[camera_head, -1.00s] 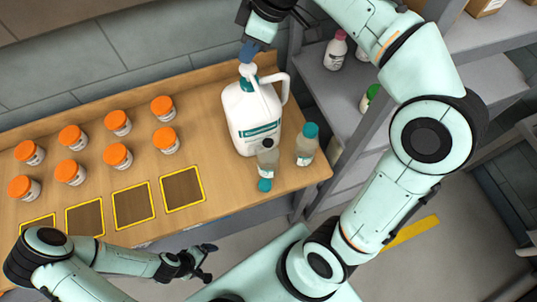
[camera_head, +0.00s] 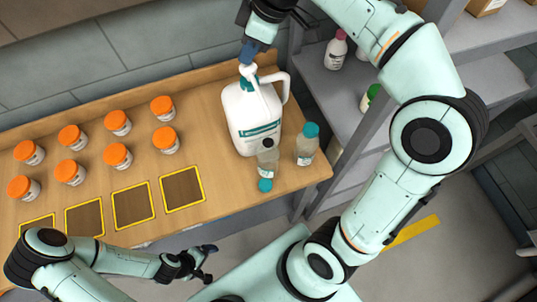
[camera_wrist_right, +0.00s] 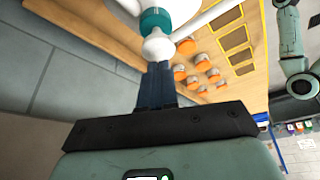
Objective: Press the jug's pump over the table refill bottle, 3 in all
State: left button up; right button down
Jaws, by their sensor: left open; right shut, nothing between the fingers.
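The jug (camera_head: 245,112) is white with a teal label and stands on the wooden table. Its white pump head (camera_head: 247,71) on a teal collar also shows in the right wrist view (camera_wrist_right: 158,47). My right gripper (camera_head: 249,52) is shut and empty, its fingertips at the top of the pump head. A clear bottle (camera_head: 267,160) with a dark round opening stands right in front of the jug. A teal cap (camera_head: 265,185) lies in front of it. A second clear bottle (camera_head: 305,148) with a teal cap stands to the right. My left gripper (camera_head: 207,262) is open and empty, in front of the table.
Several orange-lidded jars (camera_head: 117,122) stand in two rows on the left of the table (camera_head: 215,150). Yellow-edged dark squares (camera_head: 182,190) line the front edge. A grey shelf (camera_head: 330,85) with bottles stands to the right. A tiled wall is behind.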

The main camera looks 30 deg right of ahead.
aim_at(251, 67)
jog(key=shift+s+f+b, duration=0.1)
jog(key=shift+f+b, duration=0.6)
jog(key=shift+f, duration=0.8)
pick_arm(q)
jog(key=shift+s+f, duration=1)
jog(key=shift+w, duration=0.1)
pick_arm(e)
jog(key=shift+r, duration=0.1)
pick_arm(q)
jog(key=shift+w+r+p, duration=0.95)
jog(key=shift+w+r, duration=0.25)
jog(key=shift+r, duration=0.05)
pick_arm(e)
jog(key=shift+r, duration=1.45)
pick_arm(q)
jog(key=shift+s, duration=0.1)
jog(key=shift+f, duration=0.1)
pick_arm(e)
jog(key=shift+f, duration=0.1)
